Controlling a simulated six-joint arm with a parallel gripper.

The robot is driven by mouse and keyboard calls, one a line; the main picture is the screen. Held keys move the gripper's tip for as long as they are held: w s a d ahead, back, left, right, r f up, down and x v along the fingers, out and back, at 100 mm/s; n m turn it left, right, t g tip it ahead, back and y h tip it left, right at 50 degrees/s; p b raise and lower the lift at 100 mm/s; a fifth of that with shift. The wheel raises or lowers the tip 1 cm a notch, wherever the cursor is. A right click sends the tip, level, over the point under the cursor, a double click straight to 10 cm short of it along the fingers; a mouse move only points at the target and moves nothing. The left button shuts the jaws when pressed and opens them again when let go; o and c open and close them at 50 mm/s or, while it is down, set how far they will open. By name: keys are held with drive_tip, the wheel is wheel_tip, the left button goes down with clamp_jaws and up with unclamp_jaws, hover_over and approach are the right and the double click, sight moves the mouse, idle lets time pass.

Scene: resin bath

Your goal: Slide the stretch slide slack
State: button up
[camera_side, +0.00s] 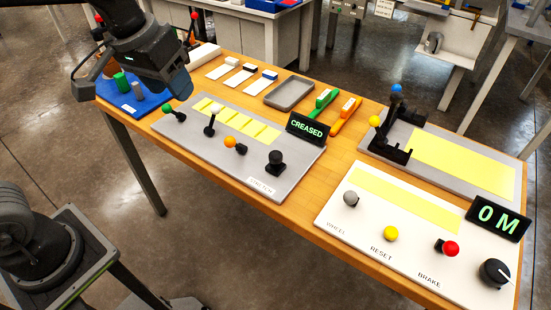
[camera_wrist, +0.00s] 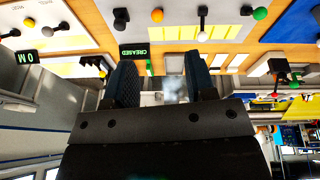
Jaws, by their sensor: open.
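A grey panel (camera_side: 205,158) on the wooden table carries several knobbed controls beside yellow strips. They are a green knob (camera_side: 167,109), a white knob (camera_side: 215,108) on an upright stem, an orange knob (camera_side: 230,142) and a black knob (camera_side: 275,156). A black sign (camera_side: 307,128) at its right edge reads CREASED. My gripper (camera_side: 182,82) hangs above the panel's far left end, touching no control. The wrist view shows my gripper's two fingers (camera_wrist: 160,66) apart with nothing between them.
A white panel (camera_side: 400,225) marked WHEEL, RESET and BRAKE lies front right with a 0 M display (camera_side: 497,218). Behind it is a grey panel (camera_side: 485,188) with blue and yellow knobs. A grey tray (camera_side: 290,93), green and orange tools and a blue mat (camera_side: 118,98) lie around.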

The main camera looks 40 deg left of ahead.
drive_tip(key=shift+o, duration=0.5)
drive_tip(key=w+d+f+n+g, duration=0.1)
drive_tip(key=w+d+f+g, duration=0.1)
drive_tip(key=w+d, duration=0.4)
drive_tip(key=shift+w+f, duration=0.6)
drive_tip(key=shift+w, duration=0.5)
drive_tip(key=g, duration=0.1)
approach(276, 154)
drive_tip(key=shift+n, duration=0.4)
wheel_tip(276, 154, down, 12)
drive_tip(key=shift+w+d+r, duration=0.1)
drive_tip(key=shift+d, duration=0.05)
drive_tip(key=c, duration=1)
drive_tip(key=shift+w+r, duration=0.1)
drive_tip(key=shift+w, duration=3.45)
drive_tip(key=shift+c, duration=0.2)
drive_tip(key=o, duration=1)
drive_tip(key=shift+o, duration=0.2)
